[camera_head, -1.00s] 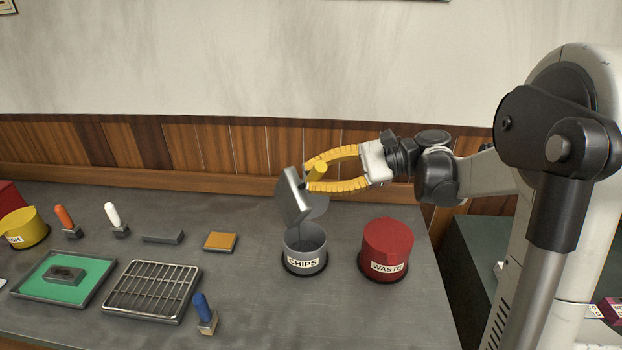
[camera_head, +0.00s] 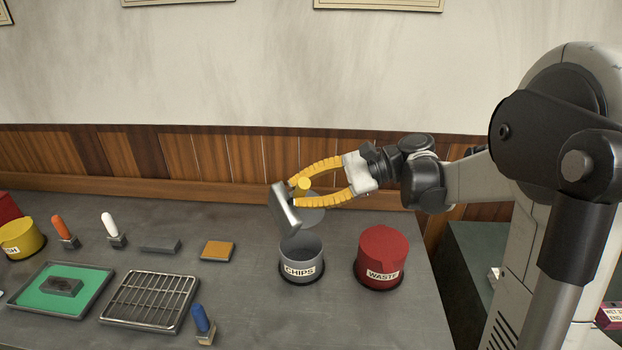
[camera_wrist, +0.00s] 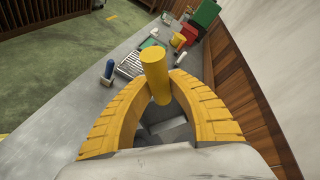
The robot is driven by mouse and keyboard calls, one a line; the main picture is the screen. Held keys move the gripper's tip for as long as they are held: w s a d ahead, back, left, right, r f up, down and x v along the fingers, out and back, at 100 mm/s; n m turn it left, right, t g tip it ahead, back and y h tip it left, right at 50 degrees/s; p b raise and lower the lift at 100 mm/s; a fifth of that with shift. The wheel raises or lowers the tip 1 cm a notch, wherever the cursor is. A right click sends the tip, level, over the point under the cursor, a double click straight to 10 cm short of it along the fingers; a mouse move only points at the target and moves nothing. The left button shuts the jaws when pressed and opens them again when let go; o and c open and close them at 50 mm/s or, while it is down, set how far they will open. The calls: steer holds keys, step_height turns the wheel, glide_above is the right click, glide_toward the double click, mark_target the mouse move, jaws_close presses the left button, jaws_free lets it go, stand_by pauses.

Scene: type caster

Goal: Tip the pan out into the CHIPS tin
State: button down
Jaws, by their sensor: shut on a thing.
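My gripper (camera_head: 298,194), with yellow ribbed fingers, is shut on the yellow handle (camera_head: 303,184) of the grey metal pan (camera_head: 285,211). The pan is tilted steeply, almost on edge, above the grey CHIPS tin (camera_head: 301,269). The tin stands upright and open-topped on the table, and its inside looks empty where it shows. The pan's lower edge is close above the tin's rim; I cannot tell whether they touch. In the wrist view the yellow handle (camera_wrist: 154,74) stands between the fingers, with part of the grey pan (camera_wrist: 175,131) beyond. No contents of the pan can be seen.
A red lidded WASTE tin (camera_head: 383,258) stands right of the CHIPS tin, near the table's right edge. A wire rack (camera_head: 150,299), green tray (camera_head: 96,293), blue-handled tool (camera_head: 201,319) and orange-brown block (camera_head: 218,250) lie to the left. The table in front of the tins is clear.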

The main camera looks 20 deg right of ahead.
steer(key=a, duration=0.1)
steer(key=a+h+p, duration=0.2)
steer(key=shift+s+a+r+n, duration=0.15)
steer(key=shift+s+n, duration=0.1)
steer(key=shift+n, duration=0.05)
steer(key=s+a+f+n+t+h+b, duration=0.1)
steer(key=s+a+f+n+h+b, duration=0.2)
steer(key=a+f+h, duration=0.9)
steer(key=a+f, duration=0.3)
steer(key=a, duration=0.2)
steer(key=shift+s+a+f+h, duration=0.15)
steer(key=shift+a+h, duration=0.15)
stand_by(0.3)
